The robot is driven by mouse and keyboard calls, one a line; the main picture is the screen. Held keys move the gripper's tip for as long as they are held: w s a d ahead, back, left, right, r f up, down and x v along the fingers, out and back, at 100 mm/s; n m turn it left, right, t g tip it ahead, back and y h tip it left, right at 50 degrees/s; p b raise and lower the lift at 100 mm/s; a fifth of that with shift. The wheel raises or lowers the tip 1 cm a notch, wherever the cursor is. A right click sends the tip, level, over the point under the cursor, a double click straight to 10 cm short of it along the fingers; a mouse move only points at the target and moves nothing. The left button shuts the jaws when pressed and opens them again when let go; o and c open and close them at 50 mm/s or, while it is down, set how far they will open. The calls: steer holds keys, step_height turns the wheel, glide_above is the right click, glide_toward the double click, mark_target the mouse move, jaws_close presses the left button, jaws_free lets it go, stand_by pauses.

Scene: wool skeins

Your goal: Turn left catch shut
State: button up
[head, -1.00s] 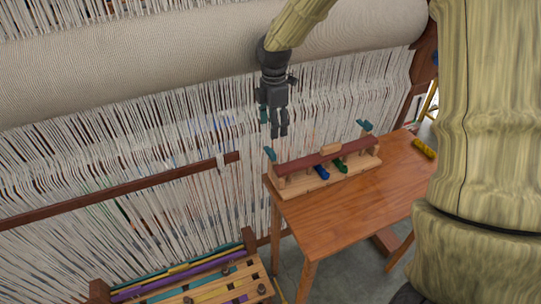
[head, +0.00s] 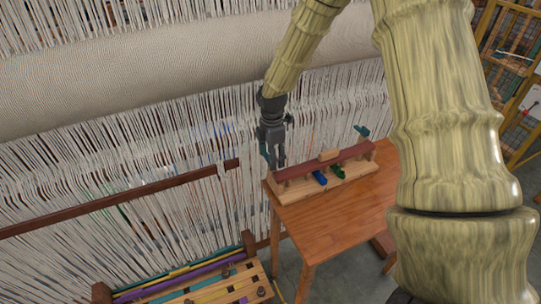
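A wooden rack with a dark red bar (head: 335,160) stands on the small table, along its loom-side edge. The right teal catch (head: 362,131) sticks up at the rack's right end. My gripper (head: 276,165) points down at the rack's left end, its tips at about bar height in the picture. It covers the place of the left catch, which I cannot make out apart from it. Its fingers look narrowly spaced; whether they touch or hold the catch is unclear. A blue skein (head: 319,178) and a green skein (head: 337,171) lie at the rack's front.
The wooden table (head: 325,222) is bare in front of the rack. The loom's white warp threads (head: 130,170) stand close behind. A slatted bench (head: 225,290) is at the lower left. My arm hides the table's right side.

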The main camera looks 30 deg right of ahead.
steer(key=shift+f, duration=0.3)
